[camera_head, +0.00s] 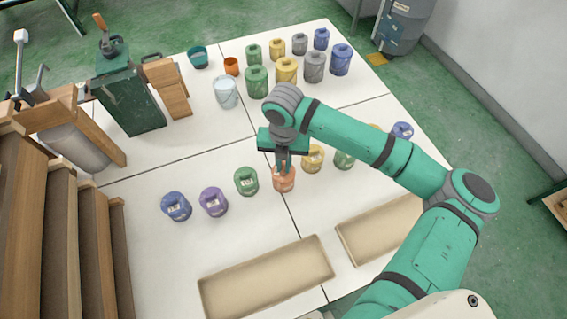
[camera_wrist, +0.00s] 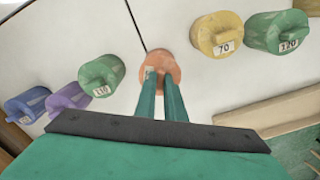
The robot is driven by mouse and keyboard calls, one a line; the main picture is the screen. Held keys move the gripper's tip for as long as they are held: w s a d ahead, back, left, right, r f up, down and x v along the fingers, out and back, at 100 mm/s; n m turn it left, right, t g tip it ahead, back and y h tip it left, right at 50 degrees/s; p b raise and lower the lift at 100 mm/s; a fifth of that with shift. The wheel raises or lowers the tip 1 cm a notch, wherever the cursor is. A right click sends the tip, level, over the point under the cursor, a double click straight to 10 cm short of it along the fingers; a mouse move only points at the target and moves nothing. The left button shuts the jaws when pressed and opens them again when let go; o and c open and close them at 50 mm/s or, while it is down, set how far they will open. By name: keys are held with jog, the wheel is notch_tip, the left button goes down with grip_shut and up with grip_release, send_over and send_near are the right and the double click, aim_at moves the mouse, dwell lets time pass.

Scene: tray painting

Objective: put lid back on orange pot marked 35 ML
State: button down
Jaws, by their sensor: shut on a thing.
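The orange pot (camera_head: 284,183) stands in the middle of the front row on the white table, directly below my gripper (camera_head: 283,166). Its round orange lid (camera_wrist: 153,58) shows in the wrist view around and beyond my fingertips. My gripper points down and is shut on the lid's top, between its two green fingers (camera_wrist: 162,80). The lid is at the pot's top; whether it is fully seated I cannot tell. The pot's marking is not readable, partly hidden by the fingers.
Close by are a green pot (camera_head: 246,181) on the left and a yellow pot (camera_head: 313,158) on the right. Purple (camera_head: 213,202) and blue (camera_head: 176,206) pots stand farther left. Beige trays (camera_head: 228,304) lie in front. More pots and an open orange cup (camera_head: 231,67) stand behind.

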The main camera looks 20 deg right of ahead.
dwell(0.3)
jog(key=c, duration=1.3)
grip_release()
jog(key=shift+r, duration=3.45)
grip_shut()
jog(key=shift+f, duration=3.1)
